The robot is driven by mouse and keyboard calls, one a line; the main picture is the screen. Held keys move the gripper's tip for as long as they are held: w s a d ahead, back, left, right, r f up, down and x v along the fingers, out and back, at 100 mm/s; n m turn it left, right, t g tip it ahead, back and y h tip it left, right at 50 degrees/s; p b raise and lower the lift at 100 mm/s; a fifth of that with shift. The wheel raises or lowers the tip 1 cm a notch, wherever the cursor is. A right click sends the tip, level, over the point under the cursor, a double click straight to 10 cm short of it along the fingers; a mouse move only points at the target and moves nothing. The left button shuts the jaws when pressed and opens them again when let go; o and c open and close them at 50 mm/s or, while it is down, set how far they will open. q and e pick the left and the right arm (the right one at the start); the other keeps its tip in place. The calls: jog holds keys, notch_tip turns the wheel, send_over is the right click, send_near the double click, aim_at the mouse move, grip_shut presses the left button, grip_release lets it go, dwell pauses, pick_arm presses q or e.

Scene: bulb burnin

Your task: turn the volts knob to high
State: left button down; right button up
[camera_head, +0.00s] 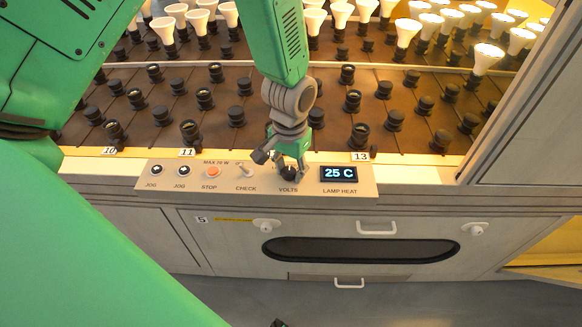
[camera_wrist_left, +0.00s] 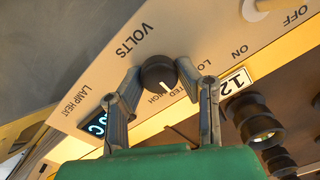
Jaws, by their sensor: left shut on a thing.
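The volts knob (camera_wrist_left: 158,72) is black and round with a white pointer line, on the beige control panel (camera_wrist_left: 118,62). In the left wrist view its pointer faces the lower edge, close to the partly hidden "RATED" and "HIGH" labels; I cannot tell exactly which it meets. The "LO" label is to its right. My left gripper (camera_wrist_left: 161,80) has one finger on each side of the knob and is shut on it. In the head view my left gripper (camera_head: 292,172) reaches down onto the panel above "VOLTS" and mostly hides the knob. My right gripper is not in view.
The lamp heat display (camera_head: 339,173) reads 25 C, right of the knob. The check switch (camera_head: 245,171), orange stop button (camera_head: 213,172) and two jog buttons (camera_head: 157,169) are to its left. Behind the panel is a rack of sockets (camera_head: 236,116) with several bulbs (camera_head: 407,33).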

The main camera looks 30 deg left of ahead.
pick_arm(q)
jog(key=shift+a+r+m+p, duration=0.1)
jog(key=shift+r+m+p, duration=0.15)
jog(key=shift+m+p, duration=0.35)
jog(key=m+p, duration=0.2)
jog(key=shift+p, duration=0.35)
jog(key=m+p, duration=0.2)
jog(key=m, duration=0.1)
jog(key=shift+w+m+p, duration=0.1)
jog(key=shift+m+p, duration=0.4)
jog(key=shift+m, duration=0.1)
jog(key=shift+f, duration=0.1)
jog(key=c, duration=1.2)
grip_release()
